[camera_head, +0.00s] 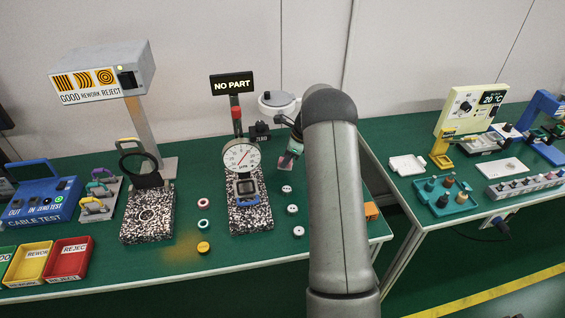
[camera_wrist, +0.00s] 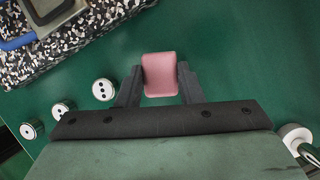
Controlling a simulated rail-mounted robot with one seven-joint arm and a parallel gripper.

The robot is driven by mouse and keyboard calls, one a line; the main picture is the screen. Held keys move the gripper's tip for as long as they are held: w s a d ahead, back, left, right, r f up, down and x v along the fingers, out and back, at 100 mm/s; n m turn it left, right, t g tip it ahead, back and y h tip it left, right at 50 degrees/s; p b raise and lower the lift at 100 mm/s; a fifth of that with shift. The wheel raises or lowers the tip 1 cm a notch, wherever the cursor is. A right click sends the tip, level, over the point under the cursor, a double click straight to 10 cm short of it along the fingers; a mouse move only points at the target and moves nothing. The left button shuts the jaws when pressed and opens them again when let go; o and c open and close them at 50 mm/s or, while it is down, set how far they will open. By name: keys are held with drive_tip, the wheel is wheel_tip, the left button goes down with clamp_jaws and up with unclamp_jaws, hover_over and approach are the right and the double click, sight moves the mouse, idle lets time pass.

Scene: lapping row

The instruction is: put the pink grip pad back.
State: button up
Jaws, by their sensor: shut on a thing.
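The pink grip pad (camera_wrist: 160,75) is between the two dark fingers of my gripper (camera_wrist: 158,86) in the wrist view. My gripper is shut on it, with one finger against each side. In the head view my gripper (camera_head: 290,157) holds the pink pad (camera_head: 287,160) above the green bench, right of the dial gauge. The arm hides part of the bench behind and below it. A place for the pad cannot be made out in these frames.
The dial gauge (camera_head: 241,157) stands on a speckled stone block (camera_head: 250,218) left of my gripper. Several white round pieces (camera_head: 292,209) lie beside the block. A white round-topped stand (camera_head: 278,103) is behind. An orange block (camera_head: 371,211) sits near the bench's right edge.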

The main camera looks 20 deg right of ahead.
drive_tip(key=shift+w+a, duration=0.35)
drive_tip(key=shift+a, duration=0.2)
drive_tip(key=shift+a+f+p, duration=0.1)
drive_tip(key=shift+f+p, duration=0.5)
drive_tip(key=shift+f, duration=1.15)
drive_tip(key=shift+f, duration=0.2)
drive_tip(key=o, duration=1)
drive_tip(key=shift+r, duration=0.1)
drive_tip(key=b+v, duration=0.1)
drive_tip(key=v, duration=1.1)
drive_tip(key=shift+r, duration=0.15)
